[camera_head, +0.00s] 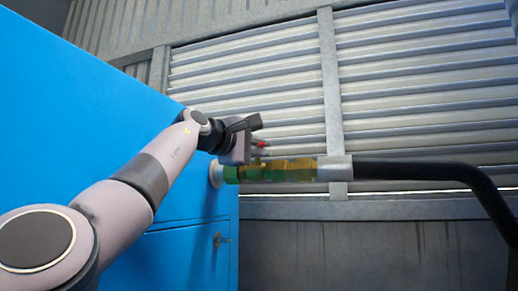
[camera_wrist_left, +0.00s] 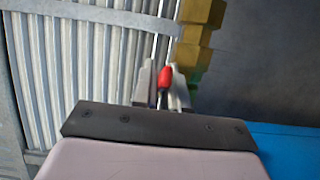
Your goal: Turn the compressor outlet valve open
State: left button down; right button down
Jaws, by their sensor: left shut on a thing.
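The compressor outlet valve (camera_head: 278,171) is a brass and green fitting in line with a pipe at the side of a blue cabinet. Its red handle (camera_wrist_left: 165,78) shows in the left wrist view between the two fingers. My left gripper (camera_wrist_left: 163,88) is shut on this red handle. In the head view my left gripper (camera_head: 258,146) is just above the valve body, and a bit of red shows at its fingers. The brass body (camera_wrist_left: 196,45) also shows behind the fingers in the left wrist view. My right gripper is not in view.
The blue cabinet (camera_head: 75,110) fills the left side, with a small latch (camera_head: 221,239) low on its face. A thick black hose (camera_head: 425,171) runs right from a grey collar (camera_head: 335,168). A louvred metal wall (camera_head: 420,90) stands behind.

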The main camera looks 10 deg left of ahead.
aim_at(258, 144)
pick_arm(q)
jog(key=shift+w+d+n+t+y, duration=0.2)
jog(key=shift+d+n+t+y, duration=0.2)
jog(key=shift+n+y, duration=0.4)
jog(key=shift+w+d+n+t+y, duration=0.25)
jog(key=shift+d+n+y, duration=0.25)
jog(key=shift+y, duration=0.6)
jog(key=c, duration=1.2)
grip_release()
jog(key=shift+c, duration=0.2)
jog(key=shift+b+v, duration=3.65)
jog(key=shift+b, duration=0.05)
